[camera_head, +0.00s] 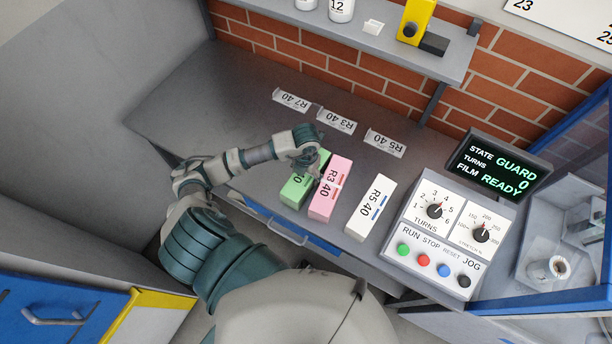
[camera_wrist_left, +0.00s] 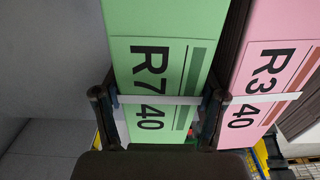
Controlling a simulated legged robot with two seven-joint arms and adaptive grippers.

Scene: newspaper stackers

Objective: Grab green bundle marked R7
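The green bundle marked R7 40 (camera_head: 296,188) stands on the grey bench, left of the pink bundle, partly hidden by my left gripper (camera_head: 312,168). In the left wrist view the green bundle (camera_wrist_left: 160,60) fills the middle, with its label and a pale strap showing. My left gripper (camera_wrist_left: 160,112) has one finger on each side of it. The right finger is in the narrow gap beside the pink bundle. Both fingers look very close to the green sides; I cannot tell whether they press on it. My right gripper is not in view.
The pink bundle R3 40 (camera_head: 329,190) stands close to the green one, and the white bundle R5 40 (camera_head: 370,208) is farther right. Label holders (camera_head: 337,120) line the back. A control panel (camera_head: 445,232) stands at right. The bench's left side (camera_head: 205,115) is clear.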

